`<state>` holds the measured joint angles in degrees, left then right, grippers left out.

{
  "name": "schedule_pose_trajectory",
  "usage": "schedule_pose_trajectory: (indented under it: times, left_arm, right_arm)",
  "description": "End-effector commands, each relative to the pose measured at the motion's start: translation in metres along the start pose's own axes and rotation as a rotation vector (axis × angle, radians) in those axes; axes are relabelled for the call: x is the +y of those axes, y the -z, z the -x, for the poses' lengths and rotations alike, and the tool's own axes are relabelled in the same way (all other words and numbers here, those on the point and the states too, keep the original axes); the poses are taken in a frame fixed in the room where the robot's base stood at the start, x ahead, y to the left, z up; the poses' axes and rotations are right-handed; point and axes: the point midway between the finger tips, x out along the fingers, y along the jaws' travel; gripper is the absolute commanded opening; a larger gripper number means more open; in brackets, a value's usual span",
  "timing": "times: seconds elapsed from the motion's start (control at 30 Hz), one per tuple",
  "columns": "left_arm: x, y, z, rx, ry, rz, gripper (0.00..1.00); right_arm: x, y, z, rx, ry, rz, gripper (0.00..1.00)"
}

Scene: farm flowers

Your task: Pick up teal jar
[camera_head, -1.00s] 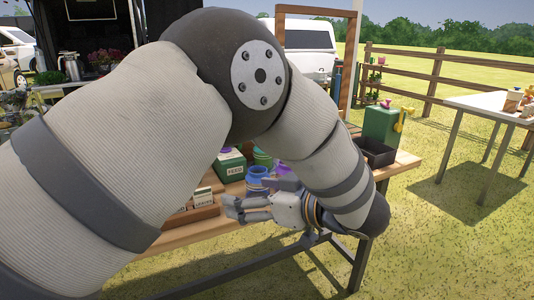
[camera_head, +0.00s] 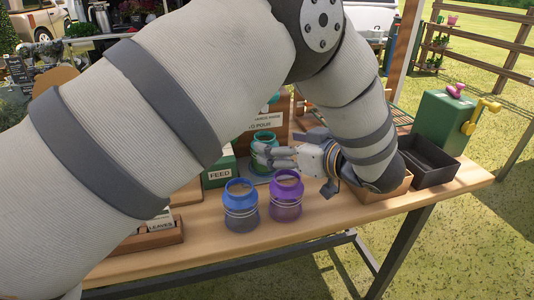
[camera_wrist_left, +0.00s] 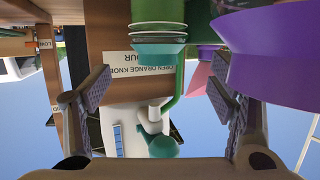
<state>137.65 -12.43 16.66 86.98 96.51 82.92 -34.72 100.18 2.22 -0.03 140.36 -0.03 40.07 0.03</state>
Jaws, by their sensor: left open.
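The teal jar (camera_head: 265,139) stands upright on the table behind the blue and purple jars. My left gripper (camera_head: 263,156) reaches in from the right in the head view, its fingers overlapping the jar's front and hiding part of it. In the left wrist view, which is upside down, the jar's teal rim and metal bands (camera_wrist_left: 158,44) show at the top, between the spread fingers of my left gripper (camera_wrist_left: 160,90) and beyond the tips. The gripper is open and empty. I cannot tell whether a finger touches the jar. My right gripper is not in view.
A blue jar (camera_head: 241,207) and a purple jar (camera_head: 286,198) stand close in front. The purple jar (camera_wrist_left: 285,55) is near the right finger in the wrist view. A green FEED box (camera_head: 220,173) is at left, a black tray (camera_head: 432,163) at right. The table's front edge is clear.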

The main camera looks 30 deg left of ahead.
Motion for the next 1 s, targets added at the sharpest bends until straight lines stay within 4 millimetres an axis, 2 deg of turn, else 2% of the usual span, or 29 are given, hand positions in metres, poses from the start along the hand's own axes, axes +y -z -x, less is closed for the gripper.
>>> schedule_pose_trajectory:
  times: [0.33, 0.6, 0.67, 0.8, 0.9, 1.0]
  left_arm:
    - [0.0, 0.0, -0.061, 0.0, 0.002, 0.001, 0.77]
    - [0.001, 0.0, -0.068, 0.0, -0.002, 0.001, 0.77]
    - [0.001, 0.0, -0.067, 0.0, -0.002, 0.001, 0.66]
    - [0.0, 0.0, -0.067, 0.0, -0.002, 0.001, 0.34]
    - [0.0, 0.0, -0.067, 0.0, -0.002, 0.001, 0.15]
    - [0.001, 0.0, -0.067, 0.001, -0.002, 0.001, 0.09]
  right_arm:
    - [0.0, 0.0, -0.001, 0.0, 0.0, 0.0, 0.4]
    - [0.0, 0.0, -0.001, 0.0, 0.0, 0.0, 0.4]
    - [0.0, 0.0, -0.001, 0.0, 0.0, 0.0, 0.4]
    - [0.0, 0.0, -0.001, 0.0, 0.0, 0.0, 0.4]
    - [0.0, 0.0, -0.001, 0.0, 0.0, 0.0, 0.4]
    - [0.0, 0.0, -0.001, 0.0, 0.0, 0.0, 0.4]
